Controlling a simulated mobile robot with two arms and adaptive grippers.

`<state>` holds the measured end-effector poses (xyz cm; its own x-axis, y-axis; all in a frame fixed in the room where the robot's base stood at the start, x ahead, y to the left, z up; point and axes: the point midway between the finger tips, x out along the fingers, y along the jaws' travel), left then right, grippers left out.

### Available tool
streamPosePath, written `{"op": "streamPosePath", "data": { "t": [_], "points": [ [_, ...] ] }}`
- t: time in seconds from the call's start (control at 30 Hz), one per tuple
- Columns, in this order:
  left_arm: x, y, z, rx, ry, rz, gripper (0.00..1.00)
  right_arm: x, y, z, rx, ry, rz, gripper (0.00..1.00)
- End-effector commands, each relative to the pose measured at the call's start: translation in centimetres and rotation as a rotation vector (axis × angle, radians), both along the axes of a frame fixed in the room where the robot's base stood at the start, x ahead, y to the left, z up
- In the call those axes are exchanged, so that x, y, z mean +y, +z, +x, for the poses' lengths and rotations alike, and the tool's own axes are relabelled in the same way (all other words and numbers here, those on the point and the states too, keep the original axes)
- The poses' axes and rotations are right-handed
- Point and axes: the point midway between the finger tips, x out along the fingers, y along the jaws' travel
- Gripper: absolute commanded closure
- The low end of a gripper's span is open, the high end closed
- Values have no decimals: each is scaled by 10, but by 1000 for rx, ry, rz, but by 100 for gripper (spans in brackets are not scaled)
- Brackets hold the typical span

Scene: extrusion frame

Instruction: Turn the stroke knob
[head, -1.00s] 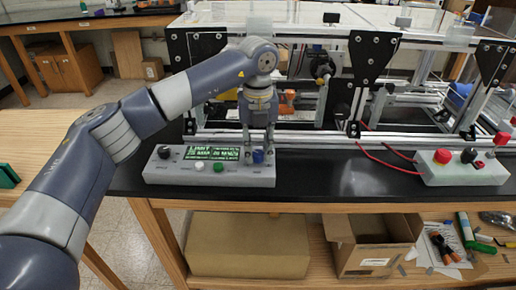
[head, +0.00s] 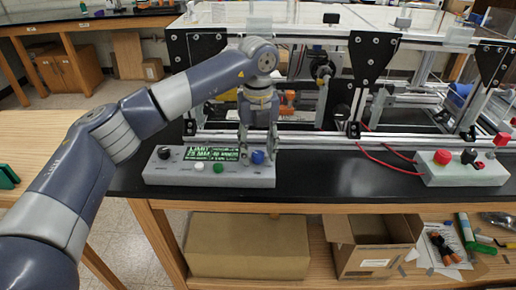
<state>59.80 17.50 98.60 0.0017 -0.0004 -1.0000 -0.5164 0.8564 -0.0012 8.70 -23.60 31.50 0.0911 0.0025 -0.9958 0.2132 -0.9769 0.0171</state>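The grey control box (head: 215,178) lies on the black bench top near its front edge. It carries a black knob (head: 164,152) on the left, a lit green display (head: 209,154), a white button (head: 199,166), a green button (head: 219,166) and a blue knob (head: 257,158) on the right. The labels are too small to tell which is the stroke knob. My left gripper (head: 258,152) points down at the blue knob, one finger on either side. Its fingers look spread, with gaps beside the knob. My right gripper is not in view.
The aluminium extrusion frame (head: 330,138) stands close behind the control box. A second box (head: 460,170) with a red button sits to the right, with red cables (head: 385,160) leading to it. Below are cardboard boxes (head: 248,248) on a shelf.

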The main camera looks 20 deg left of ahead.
Motion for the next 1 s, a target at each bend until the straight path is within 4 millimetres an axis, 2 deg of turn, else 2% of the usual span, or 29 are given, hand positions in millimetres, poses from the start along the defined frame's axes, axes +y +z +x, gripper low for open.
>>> {"op": "streamPosePath", "data": {
  "t": [0.23, 0.37, 0.8, 1.0],
  "points": [
    [0, 0, 0, 1, 0, 0, 54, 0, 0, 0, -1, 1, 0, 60],
    [0, 9, 0, -1, 0, 1, 54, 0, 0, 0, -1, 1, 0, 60],
    [-1, 96, 0, -2, -1, 0, 54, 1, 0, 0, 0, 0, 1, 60],
    [0, 116, 0, 1, 0, -1, 54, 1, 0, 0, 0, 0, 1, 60]
  ]
}}
